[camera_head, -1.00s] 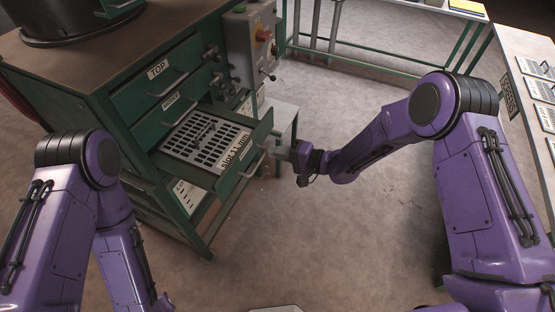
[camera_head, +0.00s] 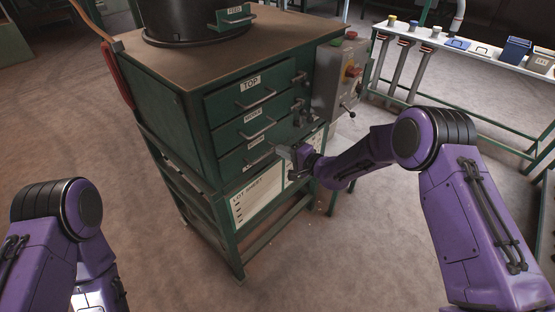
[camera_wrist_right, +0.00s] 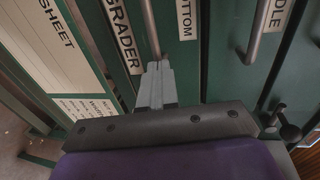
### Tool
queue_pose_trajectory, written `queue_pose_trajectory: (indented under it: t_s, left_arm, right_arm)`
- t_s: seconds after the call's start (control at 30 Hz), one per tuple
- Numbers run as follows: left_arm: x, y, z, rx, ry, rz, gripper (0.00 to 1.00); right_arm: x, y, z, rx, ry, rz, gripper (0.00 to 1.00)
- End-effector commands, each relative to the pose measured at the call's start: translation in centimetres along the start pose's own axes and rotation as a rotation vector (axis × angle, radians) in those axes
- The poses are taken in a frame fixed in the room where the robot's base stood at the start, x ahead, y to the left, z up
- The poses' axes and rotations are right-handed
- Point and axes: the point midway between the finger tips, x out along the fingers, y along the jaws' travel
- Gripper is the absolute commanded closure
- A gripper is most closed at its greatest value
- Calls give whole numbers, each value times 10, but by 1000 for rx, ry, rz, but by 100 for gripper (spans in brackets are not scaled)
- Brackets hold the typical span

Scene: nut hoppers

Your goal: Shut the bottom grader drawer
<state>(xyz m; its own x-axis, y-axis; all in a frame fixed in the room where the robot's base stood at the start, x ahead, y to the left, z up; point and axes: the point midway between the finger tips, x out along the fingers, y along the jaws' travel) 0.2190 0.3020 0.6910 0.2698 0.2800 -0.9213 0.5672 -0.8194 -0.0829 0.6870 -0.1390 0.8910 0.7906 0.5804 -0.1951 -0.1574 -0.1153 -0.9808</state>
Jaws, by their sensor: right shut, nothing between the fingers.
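The green grader cabinet (camera_head: 165,120) has three stacked drawers labelled top, middle and bottom. The bottom drawer (camera_head: 232,163) looks flush with the cabinet front, in line with the middle drawer (camera_head: 229,131) and top drawer (camera_head: 222,101). Its tray is hidden inside. My right gripper (camera_head: 284,153) is at the right part of the bottom drawer front. In the right wrist view its fingers (camera_wrist_right: 158,82) are shut and empty, with the tips at or very near the bottom drawer's handle (camera_wrist_right: 150,25); exact contact is unclear. My left gripper is out of view.
A black hopper (camera_head: 190,22) stands on the cabinet top. A control box (camera_head: 337,80) with knobs and a lever is on the cabinet's right side. A white table (camera_head: 480,55) with cups and bins is at the back right. The floor in front is clear.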

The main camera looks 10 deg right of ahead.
Motion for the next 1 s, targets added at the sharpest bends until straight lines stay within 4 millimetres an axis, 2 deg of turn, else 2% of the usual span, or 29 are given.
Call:
queue_pose_trajectory:
  t_s: [0.2,0.67,0.77,0.9,0.93,1.0]
  left_arm:
    - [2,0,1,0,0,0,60]
    - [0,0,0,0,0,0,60]
    - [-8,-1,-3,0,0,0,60]
    - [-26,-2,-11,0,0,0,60]
    - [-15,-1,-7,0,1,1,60]
    - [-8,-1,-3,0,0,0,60]
  right_arm:
    - [2,-1,-8,2,17,-1,100]
    - [3,-5,-7,1,14,-6,100]
    - [-6,-8,-7,2,12,-4,100]
    - [-29,-13,-6,1,1,-3,100]
    - [-37,-6,-7,0,2,-3,100]
    - [-57,-4,-6,0,1,-4,100]
